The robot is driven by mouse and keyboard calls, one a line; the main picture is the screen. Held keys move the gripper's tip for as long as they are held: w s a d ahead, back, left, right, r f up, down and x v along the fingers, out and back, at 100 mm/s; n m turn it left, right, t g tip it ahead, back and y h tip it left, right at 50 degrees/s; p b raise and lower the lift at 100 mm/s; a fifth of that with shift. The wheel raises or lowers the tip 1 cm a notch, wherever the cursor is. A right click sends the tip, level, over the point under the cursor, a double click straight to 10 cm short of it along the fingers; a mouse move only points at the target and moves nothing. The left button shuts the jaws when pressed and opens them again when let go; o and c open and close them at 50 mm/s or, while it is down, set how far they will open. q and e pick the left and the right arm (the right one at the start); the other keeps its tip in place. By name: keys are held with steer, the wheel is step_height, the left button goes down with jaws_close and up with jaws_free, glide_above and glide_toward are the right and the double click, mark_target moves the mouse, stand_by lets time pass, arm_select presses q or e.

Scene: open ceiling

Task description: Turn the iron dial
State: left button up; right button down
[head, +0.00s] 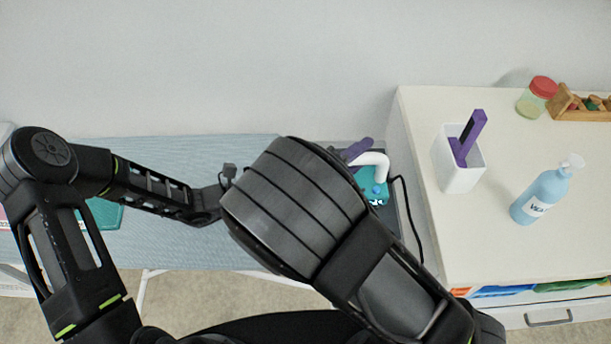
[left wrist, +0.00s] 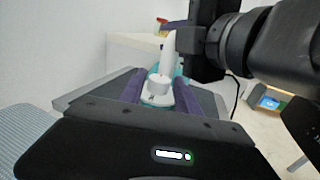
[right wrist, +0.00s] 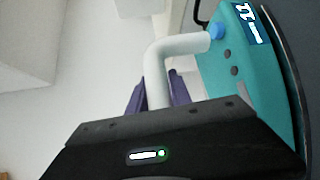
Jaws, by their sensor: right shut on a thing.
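The iron has a teal body (head: 374,184) with a white handle (head: 376,160) and a blue button, and is at the right end of the ironing board. My right gripper (head: 357,149) has purple fingers shut on the white handle, as the right wrist view shows at the handle (right wrist: 158,75). My left gripper (left wrist: 160,95) is open, with a purple finger on each side of the round white dial (left wrist: 157,86). I cannot tell whether they touch it. In the head view my right arm hides the left gripper and the dial.
The ironing board (head: 180,241) is pale blue-grey. On the right a white cabinet (head: 470,235) holds a white cup (head: 459,172) with a purple item, a light-blue spray bottle (head: 541,195), a red-lidded jar (head: 537,98) and a wooden box (head: 584,106). A black cord (head: 411,212) hangs by the iron.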

arm_select(q)
steer(key=shift+d, duration=0.1)
steer(key=shift+c, duration=0.5)
jaws_close()
steer(key=shift+w+r+m+g, duration=0.1)
steer(key=shift+w+m+g, duration=0.1)
steer(key=shift+m+g, duration=0.35)
steer(key=m+g, duration=0.1)
steer(key=g, duration=0.1)
steer(key=m+g, duration=0.1)
steer(key=g, duration=0.1)
steer(key=shift+w+h, duration=0.2)
steer(key=shift+h, duration=0.1)
steer(key=shift+w+d+m+g+y, duration=0.1)
steer(key=shift+m+g+y, duration=0.2)
steer(key=shift+m+g, duration=1.1)
steer(key=shift+w+m+g+y, duration=0.1)
steer(key=shift+m+g+y, duration=0.2)
steer(key=shift+m+g, duration=1)
steer(key=shift+n+g, duration=0.45)
steer(key=shift+g, duration=0.2)
steer(key=shift+o, duration=0.5)
jaws_free()
